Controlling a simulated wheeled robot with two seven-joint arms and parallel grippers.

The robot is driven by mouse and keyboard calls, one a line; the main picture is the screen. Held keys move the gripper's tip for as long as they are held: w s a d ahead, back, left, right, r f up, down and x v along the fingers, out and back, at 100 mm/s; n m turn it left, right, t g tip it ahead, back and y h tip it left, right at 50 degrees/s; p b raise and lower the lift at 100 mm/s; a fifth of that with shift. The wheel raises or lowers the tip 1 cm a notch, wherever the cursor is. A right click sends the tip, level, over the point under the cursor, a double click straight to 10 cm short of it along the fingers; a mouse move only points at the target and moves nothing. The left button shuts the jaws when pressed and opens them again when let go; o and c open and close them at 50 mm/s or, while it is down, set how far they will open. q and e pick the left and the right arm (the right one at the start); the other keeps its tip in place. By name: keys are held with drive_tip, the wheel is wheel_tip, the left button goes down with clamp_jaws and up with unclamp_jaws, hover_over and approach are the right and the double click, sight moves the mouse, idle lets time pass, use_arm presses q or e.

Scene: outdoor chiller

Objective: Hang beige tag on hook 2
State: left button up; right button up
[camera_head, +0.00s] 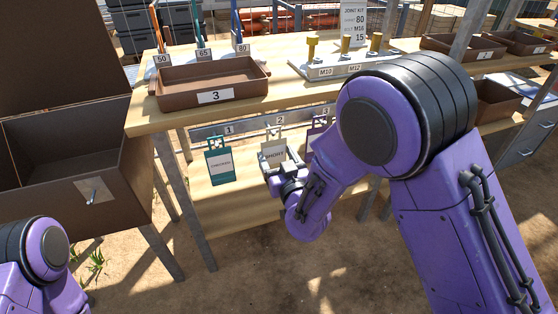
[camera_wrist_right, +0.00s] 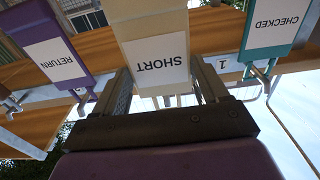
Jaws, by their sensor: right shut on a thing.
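The beige tag (camera_head: 273,153), marked SHORT, is upright in front of the hook rail (camera_head: 247,128), just below the label 2 (camera_head: 280,120). My right gripper (camera_head: 279,170) is shut on its lower part. In the right wrist view, the beige tag (camera_wrist_right: 155,45) appears upside down between the two fingers of my right gripper (camera_wrist_right: 160,88). Hook 2 is hidden behind the tag, and I cannot tell whether the tag's top is around it. My left gripper is out of view.
A teal CHECKED tag (camera_head: 219,163) hangs under label 1, left of the beige tag. A purple RETURN tag (camera_wrist_right: 50,52) hangs on the other side, partly covered by my arm in the head view. The shelf with brown bin 3 (camera_head: 213,97) overhangs the rail.

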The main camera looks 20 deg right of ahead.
sight(275, 156)
drive_tip(key=shift+w, duration=1.5)
drive_tip(key=shift+f+b, duration=0.55)
drive_tip(key=shift+f, duration=0.1)
drive_tip(key=o, duration=1.5)
drive_tip(key=shift+r, duration=0.1)
drive_tip(key=shift+o, duration=0.2)
